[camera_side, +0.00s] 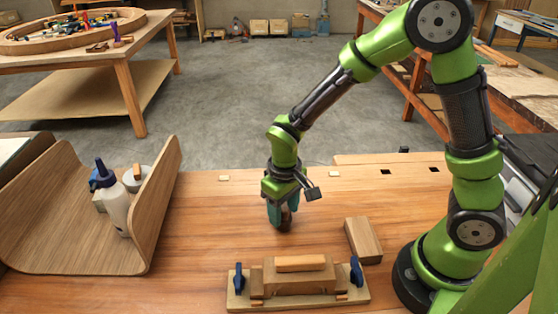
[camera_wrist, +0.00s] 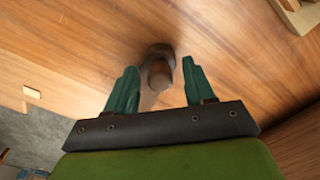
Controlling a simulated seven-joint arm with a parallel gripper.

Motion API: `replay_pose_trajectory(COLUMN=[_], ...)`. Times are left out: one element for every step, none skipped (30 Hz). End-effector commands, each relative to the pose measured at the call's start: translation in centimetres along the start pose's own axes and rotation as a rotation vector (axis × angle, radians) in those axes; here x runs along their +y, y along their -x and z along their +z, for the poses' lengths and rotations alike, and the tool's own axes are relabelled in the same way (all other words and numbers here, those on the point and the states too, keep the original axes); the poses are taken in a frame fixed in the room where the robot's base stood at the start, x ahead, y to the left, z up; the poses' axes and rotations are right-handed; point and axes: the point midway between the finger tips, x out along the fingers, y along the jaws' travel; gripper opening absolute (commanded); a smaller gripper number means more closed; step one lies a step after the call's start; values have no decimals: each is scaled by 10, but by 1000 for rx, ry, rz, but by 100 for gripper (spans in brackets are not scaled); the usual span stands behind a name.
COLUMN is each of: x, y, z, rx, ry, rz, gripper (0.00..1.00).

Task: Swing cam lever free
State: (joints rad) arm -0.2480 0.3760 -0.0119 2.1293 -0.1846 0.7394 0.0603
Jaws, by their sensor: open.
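A bent-lamination form (camera_side: 300,283) sits at the front of the bench, with a pale wooden strip (camera_side: 300,263) on top. A blue cam lever (camera_side: 238,279) stands upright at its left end and another blue cam lever (camera_side: 356,271) at its right end. My gripper (camera_side: 279,220) points down behind the form, apart from both levers. In the wrist view, my gripper's (camera_wrist: 160,74) teal fingers are spread on either side of a brown wooden tool (camera_wrist: 160,73), perhaps a mallet. Whether the fingers touch it I cannot tell. The tool (camera_side: 287,222) is partly hidden in the side view.
A wooden block (camera_side: 363,240) lies right of my gripper, behind the right lever. A curved plywood holder (camera_side: 80,245) with a white glue bottle (camera_side: 116,208) stands at the left. The bench (camera_side: 200,225) between holder and form is clear.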

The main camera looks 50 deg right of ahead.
Motion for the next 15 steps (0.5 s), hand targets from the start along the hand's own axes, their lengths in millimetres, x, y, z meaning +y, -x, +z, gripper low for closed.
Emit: replay_pose_trajectory(x=[0,0,0,0,0,0,0,0,0,0,0,0,0,0,0], y=[-2,-2,-2,-2,-2,-2,-2,-2,-2,-2,-2,-2,-2,-2,-2], z=[0,0,0,0,0,0,0,0,0,0,0,0,0,0,0], rx=[-1,-1,0,0,0,0,0,0,0,0,0,0,0,0,0], ry=[-1,-1,-1,-1,-1,-1,-1,-1,-1,-1,-1,0,0,0,0], rz=[0,0,0,0,0,0,0,0,0,0,0,0,0,0,0], gripper=[53,53,53,53,53,53,53,53,50,46,41,35,30,26,20])
